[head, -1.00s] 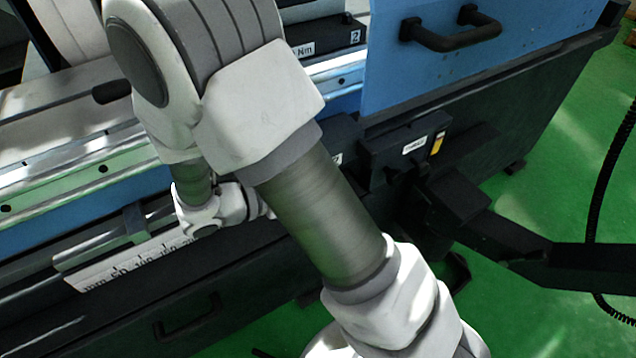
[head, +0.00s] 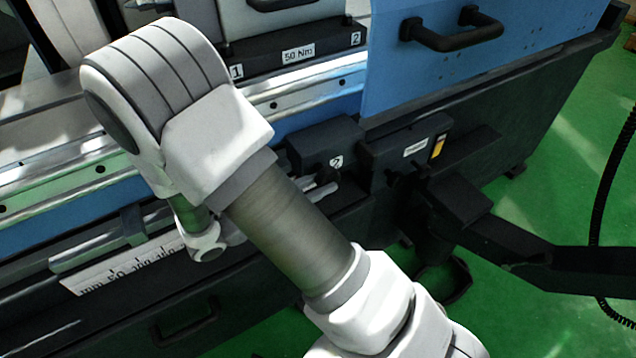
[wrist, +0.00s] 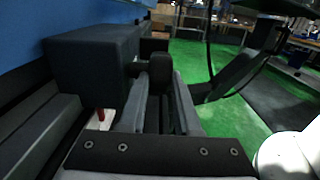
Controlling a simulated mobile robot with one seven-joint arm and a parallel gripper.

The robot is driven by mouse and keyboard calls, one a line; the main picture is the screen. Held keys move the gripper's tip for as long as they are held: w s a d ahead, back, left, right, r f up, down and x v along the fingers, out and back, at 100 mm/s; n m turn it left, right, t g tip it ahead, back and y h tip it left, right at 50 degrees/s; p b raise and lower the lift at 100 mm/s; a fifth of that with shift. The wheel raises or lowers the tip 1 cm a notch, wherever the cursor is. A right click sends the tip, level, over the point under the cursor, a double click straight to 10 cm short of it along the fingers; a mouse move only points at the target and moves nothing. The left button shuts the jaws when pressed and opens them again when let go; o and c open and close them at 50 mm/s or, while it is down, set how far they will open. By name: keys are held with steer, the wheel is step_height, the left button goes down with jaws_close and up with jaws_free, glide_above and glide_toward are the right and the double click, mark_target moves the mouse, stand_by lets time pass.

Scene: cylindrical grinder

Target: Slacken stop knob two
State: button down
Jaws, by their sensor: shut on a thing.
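Stop block two (head: 318,143), dark with a white "2" label, sits on the front rail of the grinder. It also shows as a large dark block in the wrist view (wrist: 92,65). Stop knob two (wrist: 160,70) is a dark rounded piece to the right of the block. My gripper (wrist: 160,85) has its grey fingers on either side of the knob and is shut on it. In the head view my gripper (head: 324,188) is partly hidden behind my arm, just below the block, and the knob is hard to make out.
A second dark box (head: 405,150) with a yellow-marked label stands close to the right. A ruler scale (head: 130,270) runs along the front at left. A blue door (head: 480,65) with a black handle is above. Green floor (head: 560,190) is open at right.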

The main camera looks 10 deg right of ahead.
steer(key=c, duration=0.9)
jaws_free()
steer(key=p+v, duration=0.2)
steer(key=v, duration=1.5)
steer(key=shift+a, duration=0.15)
